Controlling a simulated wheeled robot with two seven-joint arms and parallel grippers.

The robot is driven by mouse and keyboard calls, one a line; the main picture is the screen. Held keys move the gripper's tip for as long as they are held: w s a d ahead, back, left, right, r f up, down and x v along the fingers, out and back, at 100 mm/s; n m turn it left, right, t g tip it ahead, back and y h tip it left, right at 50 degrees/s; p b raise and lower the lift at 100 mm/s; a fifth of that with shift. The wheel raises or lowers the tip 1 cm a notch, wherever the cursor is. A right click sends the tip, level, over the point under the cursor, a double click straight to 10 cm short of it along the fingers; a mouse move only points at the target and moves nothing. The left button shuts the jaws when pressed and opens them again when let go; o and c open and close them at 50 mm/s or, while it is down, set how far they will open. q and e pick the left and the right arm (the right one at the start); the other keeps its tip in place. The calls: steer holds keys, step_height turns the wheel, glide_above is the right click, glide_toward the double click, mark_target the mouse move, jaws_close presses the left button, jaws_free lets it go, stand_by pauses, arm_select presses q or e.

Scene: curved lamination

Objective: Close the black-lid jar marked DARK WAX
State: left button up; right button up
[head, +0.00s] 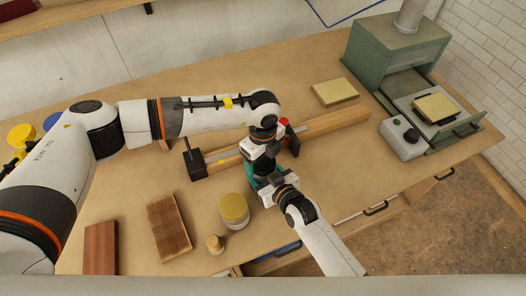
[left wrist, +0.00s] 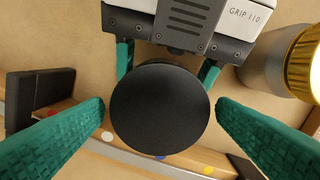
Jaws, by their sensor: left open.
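The black lid (left wrist: 160,108) is a plain dark disc in the middle of the left wrist view, seen from straight above. My left gripper (left wrist: 161,105) is open, with one teal finger on each side of the lid and a visible gap on both sides. My right gripper (left wrist: 166,67) reaches in from the top of that view. Its teal fingers pass behind the lid on both sides; their contact with the jar is hidden. The jar's body and its DARK WAX marking do not show. In the head view the left gripper (head: 256,160) and right gripper (head: 264,182) meet and hide the jar.
A gold-lid jar (head: 234,208) and a small jar (head: 214,244) stand close left of the right gripper. Wooden boards (head: 168,228) lie farther left. A long wooden bar (head: 325,126) runs behind the grippers. A green cabinet (head: 370,65) stands at the back right.

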arm_select(q)
steer(key=shift+c, duration=0.6)
steer(key=c, duration=0.9)
steer(key=m, duration=1.3)
steer(key=o, duration=1.1)
steer(key=shift+r, duration=2.2)
